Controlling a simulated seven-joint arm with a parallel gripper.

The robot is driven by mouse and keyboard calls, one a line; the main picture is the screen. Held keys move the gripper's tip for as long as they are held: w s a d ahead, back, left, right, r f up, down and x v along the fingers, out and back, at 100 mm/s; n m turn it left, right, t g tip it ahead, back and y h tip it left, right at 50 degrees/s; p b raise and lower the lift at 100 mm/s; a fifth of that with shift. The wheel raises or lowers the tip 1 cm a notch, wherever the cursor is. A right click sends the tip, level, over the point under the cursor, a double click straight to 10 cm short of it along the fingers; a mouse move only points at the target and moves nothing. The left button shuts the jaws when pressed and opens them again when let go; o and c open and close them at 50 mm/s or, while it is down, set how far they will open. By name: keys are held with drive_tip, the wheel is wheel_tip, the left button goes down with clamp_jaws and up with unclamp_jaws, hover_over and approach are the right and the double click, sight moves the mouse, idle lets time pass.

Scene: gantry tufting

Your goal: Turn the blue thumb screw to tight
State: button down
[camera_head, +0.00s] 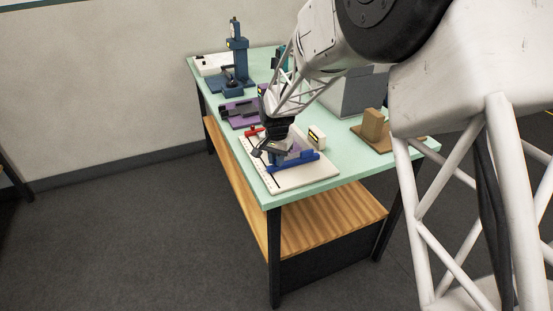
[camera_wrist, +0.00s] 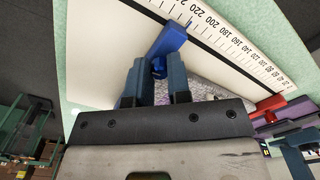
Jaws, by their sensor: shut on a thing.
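The blue thumb screw (camera_wrist: 159,67) shows in the wrist view between the two fingers of my gripper (camera_wrist: 158,80), at the near end of a blue bar (camera_wrist: 171,38). My gripper is shut on the screw, and the fingers hide part of it. In the head view my gripper (camera_head: 270,151) is low over a white board, beside the blue bar (camera_head: 300,164). The screw itself is hard to make out there. I cannot tell from its look how tight it is.
The white board (camera_head: 304,182) carries a printed scale (camera_wrist: 225,40) and a red block (camera_wrist: 267,104). It lies near the front edge of a green table (camera_head: 345,166). A brown wooden block (camera_head: 375,124), a grey box (camera_head: 358,94) and a blue stand (camera_head: 239,62) occupy other parts of the table.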

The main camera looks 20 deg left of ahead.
drive_tip(key=shift+m, duration=1.5)
drive_tip(key=c, duration=1.1)
unclamp_jaws()
drive_tip(key=shift+o, duration=0.2)
drive_tip(key=shift+r, duration=0.1)
drive_tip(key=shift+r, duration=3.85)
drive_tip(key=shift+d, duration=0.1)
